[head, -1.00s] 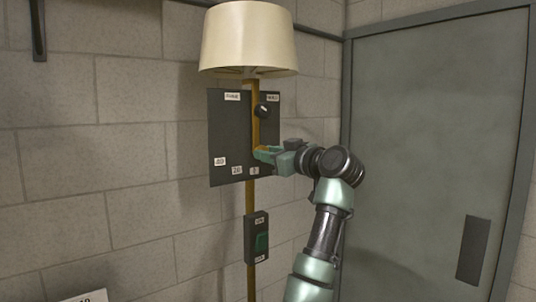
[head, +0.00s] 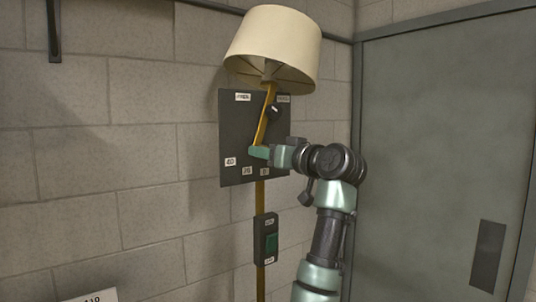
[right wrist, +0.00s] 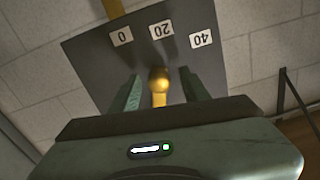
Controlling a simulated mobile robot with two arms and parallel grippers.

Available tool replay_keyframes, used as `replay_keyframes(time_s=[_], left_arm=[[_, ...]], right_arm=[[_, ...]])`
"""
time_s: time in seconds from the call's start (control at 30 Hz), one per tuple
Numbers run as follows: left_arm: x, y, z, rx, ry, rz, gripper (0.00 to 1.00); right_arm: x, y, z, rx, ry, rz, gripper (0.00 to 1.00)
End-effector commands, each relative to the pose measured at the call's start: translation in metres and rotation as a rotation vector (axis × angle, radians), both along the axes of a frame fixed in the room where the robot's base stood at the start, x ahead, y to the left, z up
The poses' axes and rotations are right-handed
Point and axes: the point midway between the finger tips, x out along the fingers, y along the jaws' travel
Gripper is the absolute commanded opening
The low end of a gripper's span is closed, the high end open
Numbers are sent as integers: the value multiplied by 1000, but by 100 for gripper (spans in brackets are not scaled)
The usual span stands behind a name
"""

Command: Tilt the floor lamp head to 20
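The floor lamp has a cream shade (head: 272,48), now leaning to the right. Its brass upper stem (head: 262,127) slants down-left across a dark scale panel (head: 236,125). The stem's round brass end (right wrist: 160,78) shows in the right wrist view, lined up with the 20 label (right wrist: 161,29), between the 0 label (right wrist: 122,36) and the 40 label (right wrist: 201,40). My right gripper (head: 256,152) is at the stem's lower end. Its fingers (right wrist: 158,88) stand on both sides of the brass end, with visible gaps. My left gripper is out of view.
A switch box (head: 266,241) is on the lower pole. A block wall is behind, a grey door (head: 430,150) at right. A white sign (head: 92,296) shows at lower left.

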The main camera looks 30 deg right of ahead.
Motion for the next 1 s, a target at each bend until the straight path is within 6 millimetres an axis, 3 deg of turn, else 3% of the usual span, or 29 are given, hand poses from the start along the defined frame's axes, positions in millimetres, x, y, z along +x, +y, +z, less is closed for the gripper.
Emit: replay_keyframes(time_s=[0.37, 0.7, 1.0], left_arm=[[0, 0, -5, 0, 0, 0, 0], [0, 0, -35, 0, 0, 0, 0], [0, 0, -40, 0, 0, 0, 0]], right_arm=[[-6, -1, -2, -2, -1, -2, 47], [-61, -5, -2, -3, -4, -3, 47], [-79, -6, 0, -1, 0, -1, 47]])
